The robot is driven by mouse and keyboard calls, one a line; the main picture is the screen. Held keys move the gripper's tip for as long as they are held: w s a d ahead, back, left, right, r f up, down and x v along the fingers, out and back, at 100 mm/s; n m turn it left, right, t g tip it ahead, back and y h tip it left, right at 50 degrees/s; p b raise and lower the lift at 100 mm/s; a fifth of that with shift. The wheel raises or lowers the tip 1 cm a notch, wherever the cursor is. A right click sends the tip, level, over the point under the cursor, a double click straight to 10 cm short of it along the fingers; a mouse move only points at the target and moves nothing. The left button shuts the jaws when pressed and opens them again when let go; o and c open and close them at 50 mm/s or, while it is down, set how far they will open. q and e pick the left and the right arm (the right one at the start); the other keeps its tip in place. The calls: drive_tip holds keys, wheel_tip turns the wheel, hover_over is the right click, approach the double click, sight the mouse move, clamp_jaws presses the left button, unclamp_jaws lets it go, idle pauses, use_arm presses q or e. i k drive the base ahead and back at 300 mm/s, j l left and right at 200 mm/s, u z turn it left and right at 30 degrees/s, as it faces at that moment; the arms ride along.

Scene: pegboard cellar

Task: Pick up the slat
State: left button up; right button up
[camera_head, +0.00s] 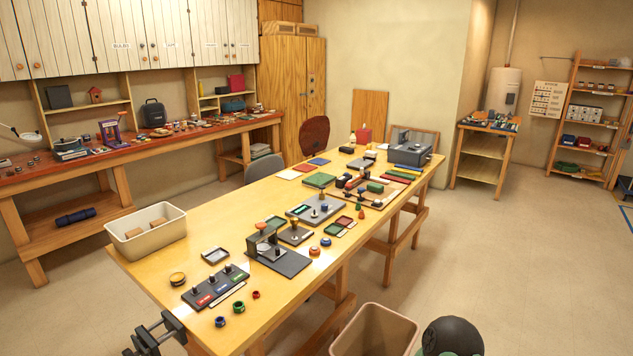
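No piece can be clearly made out as the slat. A thin pale strip (228,291) lies flat along the front edge of a dark tray with knobs (215,287), on the near part of the long yellow table. Another small pale strip (348,229) lies farther back, next to small red and green trays. Which of these, if either, is the slat I cannot tell.
The long table (185,260) carries many small parts, blocks and fixtures. A cream bin (146,238) stands at its left edge. A beige waste bin (375,333) and a dark round object (452,338) are at the bottom.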

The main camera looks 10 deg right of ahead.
sight(389, 177)
drive_tip(key=i+l+z, duration=0.1)
drive_tip(key=l+z, duration=0.3)
drive_tip(key=i+l+z, duration=0.2)
drive_tip(key=l+z, duration=0.2)
drive_tip(key=i+l+z, duration=0.25)
drive_tip(key=l+z, duration=0.15)
drive_tip(key=i+l+z, duration=0.25)
drive_tip(key=z, duration=0.15)
drive_tip(key=i+l+z, duration=0.25)
drive_tip(key=i, duration=0.25)
drive_tip(key=i+l+z, duration=0.25)
drive_tip(key=i, duration=0.3)
drive_tip(key=i+j+u, duration=0.15)
drive_tip(key=i+u, duration=0.25)
drive_tip(key=i, duration=0.2)
drive_tip(key=i+u, duration=0.45)
drive_tip(key=i, duration=0.15)
drive_tip(key=i+l+u, duration=0.4)
drive_tip(key=i, duration=0.15)
drive_tip(key=i+u, duration=0.7)
drive_tip(key=u, duration=0.2)
drive_tip(key=i+l+u, duration=0.1)
drive_tip(key=i+u, duration=0.2)
drive_tip(key=u, duration=0.15)
drive_tip(key=i+l+u, duration=0.55)
drive_tip(key=u, duration=0.3)
